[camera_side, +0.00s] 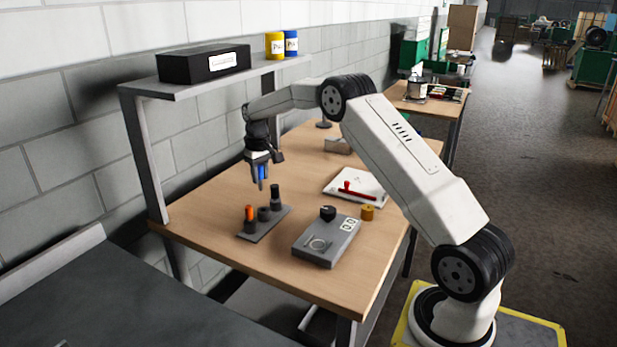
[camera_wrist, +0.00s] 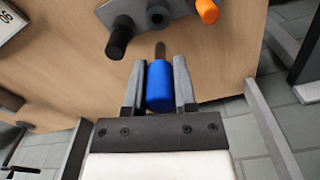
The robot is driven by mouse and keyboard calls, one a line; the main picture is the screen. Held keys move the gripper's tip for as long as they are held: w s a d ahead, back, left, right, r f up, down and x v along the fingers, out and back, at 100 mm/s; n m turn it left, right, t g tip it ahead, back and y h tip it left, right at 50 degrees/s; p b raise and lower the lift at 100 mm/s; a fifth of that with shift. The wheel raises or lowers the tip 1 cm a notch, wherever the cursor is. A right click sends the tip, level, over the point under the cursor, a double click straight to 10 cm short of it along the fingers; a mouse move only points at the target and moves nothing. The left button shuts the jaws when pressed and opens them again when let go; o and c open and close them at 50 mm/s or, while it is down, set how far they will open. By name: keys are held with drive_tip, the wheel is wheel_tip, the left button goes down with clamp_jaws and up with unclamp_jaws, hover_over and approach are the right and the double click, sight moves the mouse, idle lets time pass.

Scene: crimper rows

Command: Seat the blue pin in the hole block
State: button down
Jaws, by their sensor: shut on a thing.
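My gripper (camera_side: 260,183) is shut on the blue pin (camera_side: 261,173) and holds it upright in the air above the table, behind the hole block. In the wrist view the blue pin (camera_wrist: 160,88) sits between the two fingers (camera_wrist: 159,64), its thinner dark tip sticking out towards the block. The grey hole block (camera_side: 264,231) has three sockets in a row. An orange pin (camera_side: 249,212) stands in one end socket and a black pin (camera_side: 275,192) in the other. The middle socket (camera_side: 264,214) looks empty; it also shows in the wrist view (camera_wrist: 158,15). The blue pin is apart from the block.
A grey box with a black knob (camera_side: 325,242) stands right of the block. Behind it are a yellow-brown cylinder (camera_side: 367,212) and a white board with a red tool (camera_side: 357,190). A shelf (camera_side: 210,86) stands at the wall side. The wooden table (camera_side: 215,200) is clear around the block's left.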

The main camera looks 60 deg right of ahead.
drive_tip(key=shift+d, duration=0.25)
drive_tip(key=shift+f, duration=0.15)
drive_tip(key=shift+f, duration=2.75)
drive_tip(key=shift+f, duration=2.05)
idle(0.5)
drive_tip(key=shift+c, duration=1.7)
unclamp_jaws()
